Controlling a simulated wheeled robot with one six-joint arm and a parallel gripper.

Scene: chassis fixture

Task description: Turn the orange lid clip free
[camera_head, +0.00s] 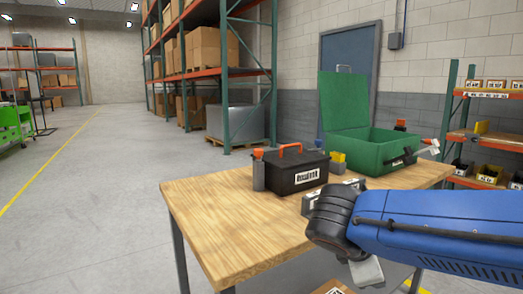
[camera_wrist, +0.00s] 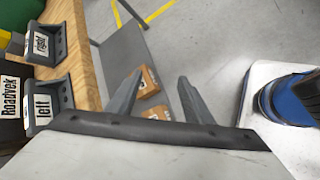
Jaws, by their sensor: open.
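A black box (camera_head: 285,180) with an orange handle (camera_head: 290,148) and a white label stands on the wooden table (camera_head: 225,225). A small orange piece (camera_head: 258,152) shows at its left, atop a grey cylinder. Another orange-red piece (camera_head: 400,124) shows by the open green case (camera_head: 375,155). I cannot tell which, if any, is the lid clip. In the wrist view, my gripper (camera_wrist: 155,88) is open and empty, over the floor beyond the table edge. The black box's label shows at the left edge there; no orange clip is visible there.
Grey brackets marked "right" (camera_wrist: 42,43) and "left" (camera_wrist: 43,104) sit near the table edge in the wrist view. Cardboard boxes (camera_wrist: 148,85) lie below my fingers. A yellow block (camera_head: 338,157) stands between box and case. The table's left front is clear.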

